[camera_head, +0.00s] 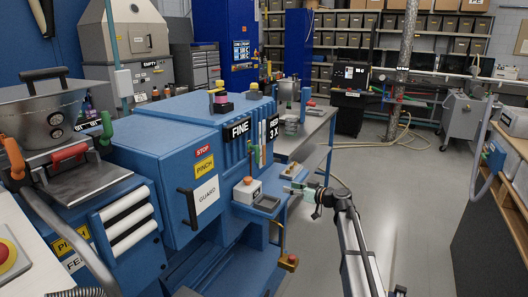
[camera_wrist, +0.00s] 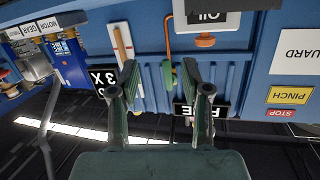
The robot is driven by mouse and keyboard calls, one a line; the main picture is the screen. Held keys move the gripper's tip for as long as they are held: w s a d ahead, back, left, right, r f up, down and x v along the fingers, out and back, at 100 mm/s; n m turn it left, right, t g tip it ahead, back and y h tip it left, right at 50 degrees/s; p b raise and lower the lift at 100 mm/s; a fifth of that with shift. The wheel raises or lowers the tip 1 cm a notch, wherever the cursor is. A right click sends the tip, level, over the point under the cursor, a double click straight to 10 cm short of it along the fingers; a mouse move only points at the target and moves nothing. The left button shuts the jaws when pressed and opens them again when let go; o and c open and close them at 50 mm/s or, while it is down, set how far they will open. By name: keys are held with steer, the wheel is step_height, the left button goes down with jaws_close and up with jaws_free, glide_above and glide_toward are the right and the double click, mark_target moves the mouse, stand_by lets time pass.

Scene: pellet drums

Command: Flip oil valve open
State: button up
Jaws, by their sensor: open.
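A green valve body (camera_wrist: 169,74) with a thin orange pipe (camera_wrist: 167,36) sits on the blue machine front in the wrist view, beside the OIL-labelled box (camera_wrist: 210,20). It lies between my fingertips in that picture, nearer the right finger. I cannot tell how far off it is or whether a finger touches it. My gripper (camera_wrist: 158,76) is open and holds nothing. In the head view my gripper (camera_head: 290,181) is in front of the blue machine (camera_head: 175,140), to the right of the white box (camera_head: 247,190) with an orange knob.
The FINE sign (camera_head: 240,129) and slim vertical gauges (camera_head: 262,132) are on the machine front. The GUARD door (camera_head: 206,198) has a black handle. A grey bench (camera_head: 300,137) stands behind. A wooden bench (camera_head: 490,220) is at right, with open floor between.

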steer(key=n+y+p, duration=0.1)
steer(key=y+p, duration=0.1)
glide_toward(257, 150)
steer(key=shift+w+d+p+x, duration=0.15)
steer(key=shift+p+x, duration=1.15)
steer(key=shift+x, duration=1.35)
steer(key=shift+w+d+p+x, duration=0.15)
steer(key=shift+p+x, duration=1.15)
steer(key=shift+x, duration=1.4)
steer(key=shift+f, duration=0.15)
steer(key=shift+t, duration=0.4)
jaws_close()
